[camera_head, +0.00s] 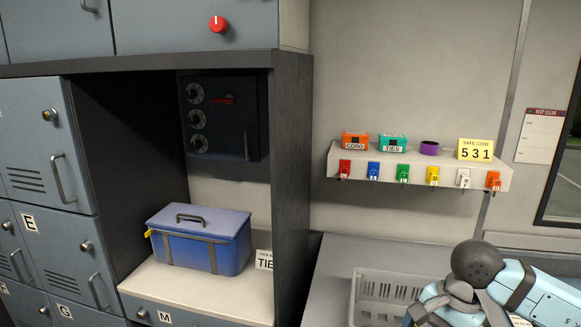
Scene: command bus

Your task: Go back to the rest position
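Neither of my grippers shows in the head view. A light-blue and dark grey shape with a round dark knob (477,261) fills the lower right corner. I cannot tell whether it is part of my arm, and no gripper fingers show on it.
A blue lidded box (205,254) stands in the cabinet niche below a dark safe (222,117). A wall shelf (334,164) holds small boxes, a purple ring (430,148), a "531" card (475,149) and coloured tags. A white basket (370,288) sits on the grey counter (335,270).

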